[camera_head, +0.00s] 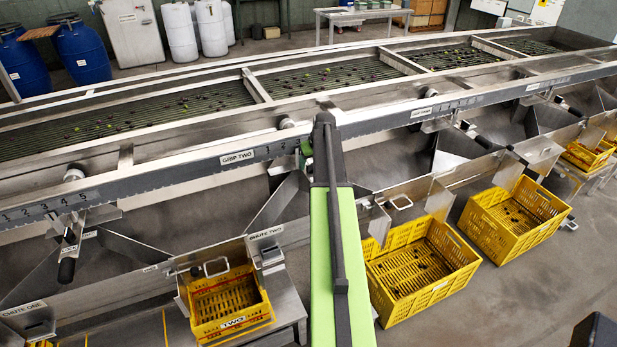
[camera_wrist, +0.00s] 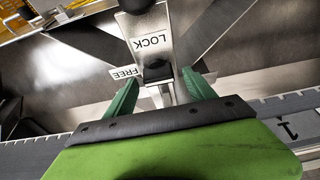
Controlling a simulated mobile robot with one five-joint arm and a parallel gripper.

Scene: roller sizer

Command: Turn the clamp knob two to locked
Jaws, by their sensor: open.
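In the wrist view my gripper (camera_wrist: 160,76) is open, with one green finger on each side of a metal clamp plate (camera_wrist: 152,44). The plate is marked LOCK and appears upside down. A small black block, which looks like the clamp knob (camera_wrist: 156,70), sits low on the plate between the fingertips; I see no clear contact. A FREE label (camera_wrist: 126,72) lies just left of it. A dark rounded handle (camera_wrist: 137,4) is cut off at the top edge. In the head view my green arm hides this clamp, beside the GRIP TWO label (camera_head: 237,157).
A numbered scale rail (camera_head: 200,162) runs along the sizer. Similar clamp handles stand at the left (camera_head: 66,270) and right (camera_head: 483,142). Metal chute walls flank the clamp.

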